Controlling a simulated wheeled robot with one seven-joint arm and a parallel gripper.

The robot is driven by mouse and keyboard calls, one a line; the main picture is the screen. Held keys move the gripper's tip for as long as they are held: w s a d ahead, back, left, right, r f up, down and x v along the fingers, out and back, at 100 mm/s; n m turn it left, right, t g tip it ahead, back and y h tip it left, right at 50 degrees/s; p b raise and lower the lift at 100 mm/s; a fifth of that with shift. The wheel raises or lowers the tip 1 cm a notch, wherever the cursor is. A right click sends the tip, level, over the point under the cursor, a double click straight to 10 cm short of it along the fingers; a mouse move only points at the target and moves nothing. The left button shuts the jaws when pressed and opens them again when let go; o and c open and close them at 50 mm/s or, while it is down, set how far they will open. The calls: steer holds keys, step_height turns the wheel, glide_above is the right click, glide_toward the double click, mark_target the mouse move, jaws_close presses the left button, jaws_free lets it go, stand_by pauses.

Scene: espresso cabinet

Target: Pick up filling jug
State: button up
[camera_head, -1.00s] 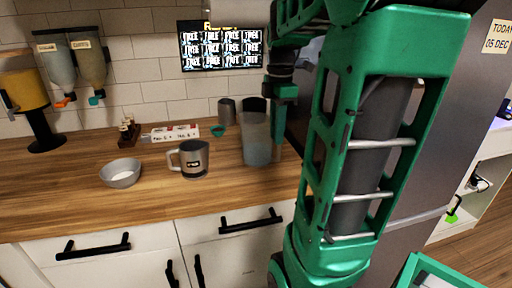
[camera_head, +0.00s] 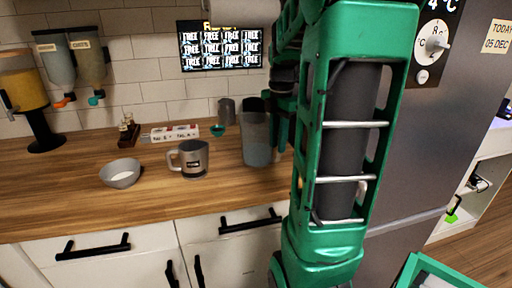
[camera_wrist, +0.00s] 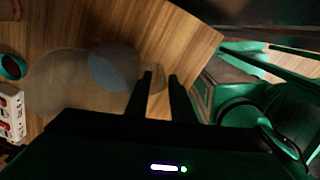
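A tall clear jug (camera_head: 257,140) with a blue-grey lower part stands upright on the wooden counter. It also shows in the wrist view (camera_wrist: 75,80), seen from above. Its handle (camera_wrist: 158,80) points to my gripper (camera_wrist: 162,76), whose two fingers are apart, one on each side of the handle's end. I cannot tell whether they touch it. In the head view my gripper (camera_head: 282,125) is just right of the jug, partly hidden by my arm. I cannot read which jug is the filling jug.
A grey bowl (camera_head: 120,173) is at the left. A power strip (camera_head: 175,133), a green-topped item (camera_head: 218,130) and a dark canister (camera_head: 226,110) are behind. A fridge (camera_head: 440,130) rises at the right. The front counter is clear.

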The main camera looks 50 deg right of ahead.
steer(key=shift+d+f, duration=0.15)
steer(key=shift+f, duration=1)
steer(key=shift+d+f, duration=0.1)
steer(key=shift+f, duration=1.05)
jaws_close()
steer(key=shift+r, duration=0.15)
